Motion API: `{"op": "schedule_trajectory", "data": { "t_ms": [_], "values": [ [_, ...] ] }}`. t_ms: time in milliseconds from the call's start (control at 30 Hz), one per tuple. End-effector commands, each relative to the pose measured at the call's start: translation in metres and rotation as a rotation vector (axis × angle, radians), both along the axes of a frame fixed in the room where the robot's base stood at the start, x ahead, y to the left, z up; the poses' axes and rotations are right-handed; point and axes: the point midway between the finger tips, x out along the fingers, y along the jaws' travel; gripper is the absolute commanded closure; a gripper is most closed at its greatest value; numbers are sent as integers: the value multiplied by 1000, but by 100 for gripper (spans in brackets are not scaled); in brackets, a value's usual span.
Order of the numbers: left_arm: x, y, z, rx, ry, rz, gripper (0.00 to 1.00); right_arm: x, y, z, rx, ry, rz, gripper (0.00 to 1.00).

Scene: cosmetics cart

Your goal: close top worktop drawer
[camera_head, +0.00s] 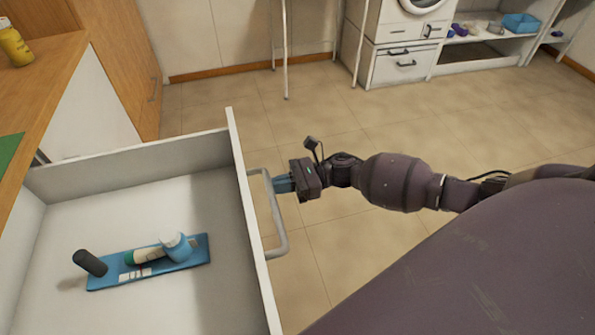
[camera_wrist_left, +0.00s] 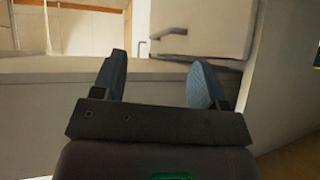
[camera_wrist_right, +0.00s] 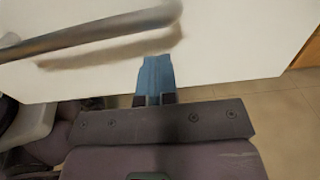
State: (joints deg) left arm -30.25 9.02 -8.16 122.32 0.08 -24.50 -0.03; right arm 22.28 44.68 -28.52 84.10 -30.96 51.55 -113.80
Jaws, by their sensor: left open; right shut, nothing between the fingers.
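The white drawer (camera_head: 249,225) is pulled far out of the worktop in the head view. Its bar handle (camera_head: 281,236) is on the outer side of its front panel. My right gripper (camera_head: 277,184) is shut and empty, with its blue fingertips beside the handle's far end, close to the drawer front. In the right wrist view the shut fingers (camera_wrist_right: 156,70) point at the white drawer front (camera_wrist_right: 225,50), below the handle (camera_wrist_right: 95,33); I cannot tell whether they touch it. My left gripper (camera_wrist_left: 160,85) is open and empty in its wrist view and is out of the head view.
A yellow bottle (camera_head: 14,44) stands on the wooden worktop (camera_head: 45,75). The tiled floor (camera_head: 330,120) beyond the drawer is clear.

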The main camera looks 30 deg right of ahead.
Motion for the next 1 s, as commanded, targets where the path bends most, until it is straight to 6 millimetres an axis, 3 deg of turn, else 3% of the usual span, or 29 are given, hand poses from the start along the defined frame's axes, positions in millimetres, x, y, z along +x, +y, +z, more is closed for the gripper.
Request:
{"op": "schedule_trajectory", "data": {
  "t_ms": [100,300,833,1000],
  "values": [
    [0,1,1,2,-1,-2,34,6,18,1,2,-2,2,100],
    [0,0,1,2,-2,-2,34,11,35,0,0,0,0,100],
    [0,-2,0,-6,0,6,34,13,41,-1,1,2,0,100],
    [-2,-2,-3,-7,7,6,34,16,52,-1,3,2,0,100]
  ]
}}
